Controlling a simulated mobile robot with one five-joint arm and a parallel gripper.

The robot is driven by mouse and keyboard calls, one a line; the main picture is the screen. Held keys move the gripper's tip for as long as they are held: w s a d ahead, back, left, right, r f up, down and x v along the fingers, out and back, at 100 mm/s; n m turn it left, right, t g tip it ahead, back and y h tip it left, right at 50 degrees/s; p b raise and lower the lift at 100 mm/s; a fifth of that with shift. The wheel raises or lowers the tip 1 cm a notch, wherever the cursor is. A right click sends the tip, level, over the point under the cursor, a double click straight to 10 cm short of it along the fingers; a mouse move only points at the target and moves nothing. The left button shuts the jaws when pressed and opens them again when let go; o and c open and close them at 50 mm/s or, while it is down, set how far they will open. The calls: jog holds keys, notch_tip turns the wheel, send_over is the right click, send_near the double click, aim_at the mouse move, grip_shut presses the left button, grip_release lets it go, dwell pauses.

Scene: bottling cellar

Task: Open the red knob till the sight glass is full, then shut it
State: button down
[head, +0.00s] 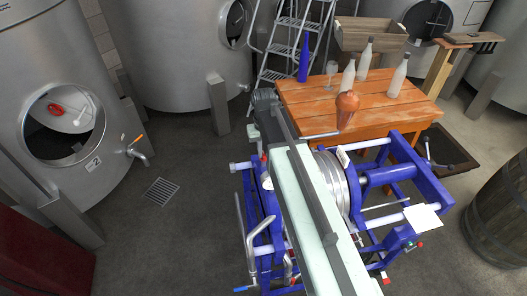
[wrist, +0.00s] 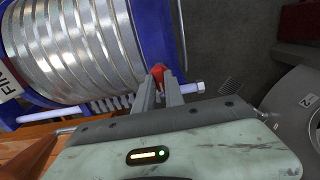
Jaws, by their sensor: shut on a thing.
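The red knob (wrist: 158,71) shows in the wrist view beside the blue frame of the filter machine, partly covered by my fingers. My gripper (wrist: 160,83) is shut on it, with one finger on each side. In the head view my own arm covers the gripper and the knob. The machine's ribbed metal plates (wrist: 70,45) fill the upper left of the wrist view, and its blue frame (head: 375,178) shows in the head view. I cannot make out the sight glass or its level in either view.
An orange wooden table (head: 365,103) behind the machine carries pale bottles (head: 364,58), a blue bottle (head: 304,60) and a copper-coloured jug (head: 347,107). A barrel (head: 500,215) stands at right. Steel tanks (head: 60,110) stand at left; the floor around the drain (head: 161,191) is clear.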

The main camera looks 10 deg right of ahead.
jog(key=shift+s, duration=0.1)
jog(key=c, duration=1.4)
grip_release()
jog(key=shift+c, duration=0.2)
jog(key=shift+r, duration=0.1)
notch_tip(320, 180, up, 8)
jog(key=p, duration=0.8)
jog(key=shift+f, duration=0.25)
